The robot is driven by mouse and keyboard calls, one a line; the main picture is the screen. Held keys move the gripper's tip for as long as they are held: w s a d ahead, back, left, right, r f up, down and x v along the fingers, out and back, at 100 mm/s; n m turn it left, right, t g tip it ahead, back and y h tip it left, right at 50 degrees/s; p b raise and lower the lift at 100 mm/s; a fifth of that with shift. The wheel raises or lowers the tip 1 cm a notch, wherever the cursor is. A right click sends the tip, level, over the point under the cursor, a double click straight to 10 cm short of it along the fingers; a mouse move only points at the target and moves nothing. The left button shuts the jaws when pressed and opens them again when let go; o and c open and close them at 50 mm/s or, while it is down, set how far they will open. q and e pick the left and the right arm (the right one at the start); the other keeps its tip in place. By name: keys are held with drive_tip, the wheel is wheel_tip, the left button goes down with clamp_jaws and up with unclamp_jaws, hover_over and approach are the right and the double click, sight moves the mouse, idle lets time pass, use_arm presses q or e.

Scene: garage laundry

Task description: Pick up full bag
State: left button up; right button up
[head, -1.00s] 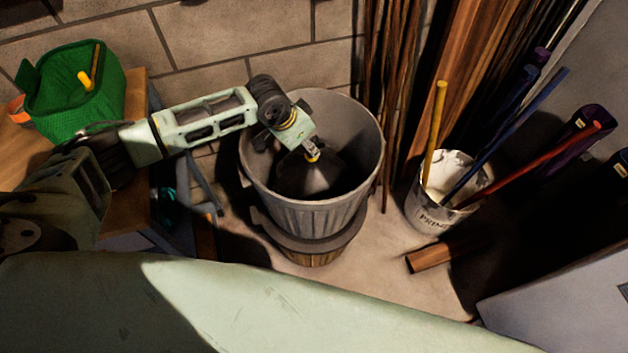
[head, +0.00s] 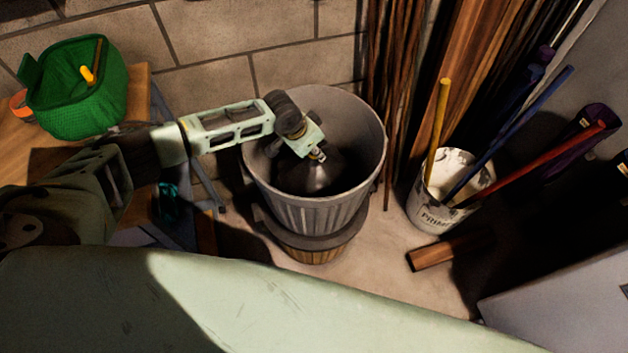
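A dark, full-looking bag (head: 302,176) with a peaked top sits inside a grey ribbed trash can (head: 318,214). My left arm reaches in from the left over the can's rim. My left gripper (head: 318,155) points down at the peak of the bag, at its gathered top. The fingertips are small and partly hidden, so I cannot tell whether they are closed on the bag. The lower part of the bag is hidden by the can wall. My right gripper is not in view.
A green fabric basket (head: 82,105) stands on a wooden table at left. A white paint bucket (head: 435,212) holding poles stands right of the can, with a short wood piece (head: 440,254) on the floor. Boards lean on the wall behind.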

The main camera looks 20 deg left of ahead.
use_arm(q)
drive_tip(key=c, duration=0.4)
clamp_jaws()
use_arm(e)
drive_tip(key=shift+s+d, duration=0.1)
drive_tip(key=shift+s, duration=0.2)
use_arm(q)
drive_tip(key=shift+s+d, duration=0.1)
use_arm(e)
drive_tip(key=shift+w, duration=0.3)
use_arm(q)
drive_tip(key=shift+r, duration=0.1)
